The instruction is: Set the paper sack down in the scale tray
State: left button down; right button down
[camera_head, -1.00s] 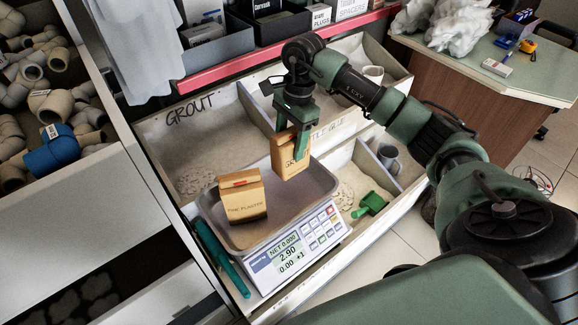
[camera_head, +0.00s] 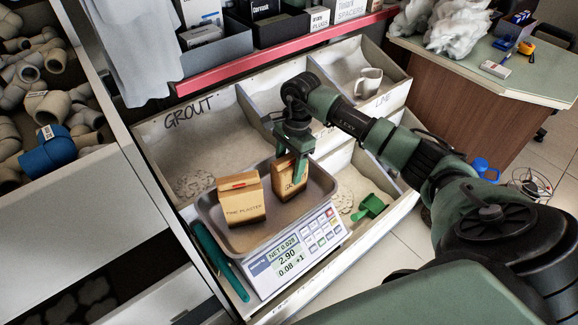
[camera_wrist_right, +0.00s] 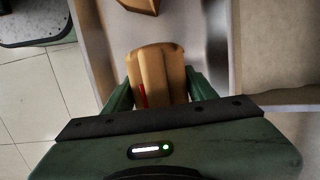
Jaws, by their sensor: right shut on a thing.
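A tan paper sack (camera_head: 284,187) marked with lettering that starts "GR" is at the right side of the metal scale tray (camera_head: 246,241), upright, its base apparently touching the tray floor. My right gripper (camera_head: 292,164) is shut on its top. In the right wrist view the sack (camera_wrist_right: 156,66) sits between both green fingers. A second sack (camera_head: 240,205), labelled as fine plaster, stands in the left part of the tray, a little apart from the held one. The scale's display (camera_head: 287,259) is lit in front. My left gripper is not in view.
Around the scale are bins of powder, one marked GROUT (camera_head: 190,111). A teal tool (camera_head: 219,262) lies left of the scale. A green scoop (camera_head: 370,206) lies in the bin to the right.

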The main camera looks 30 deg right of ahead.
jog(key=shift+r, duration=0.1)
jog(key=shift+c, duration=2.4)
grip_release()
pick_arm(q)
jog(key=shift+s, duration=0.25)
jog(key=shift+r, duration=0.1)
pick_arm(e)
jog(key=shift+d+r, duration=0.1)
jog(key=shift+r, duration=0.25)
jog(key=r, duration=0.3)
jog(key=d+r, duration=0.1)
jog(key=r, duration=0.7)
jog(key=shift+d+p, duration=0.3)
jog(key=shift+p, duration=0.1)
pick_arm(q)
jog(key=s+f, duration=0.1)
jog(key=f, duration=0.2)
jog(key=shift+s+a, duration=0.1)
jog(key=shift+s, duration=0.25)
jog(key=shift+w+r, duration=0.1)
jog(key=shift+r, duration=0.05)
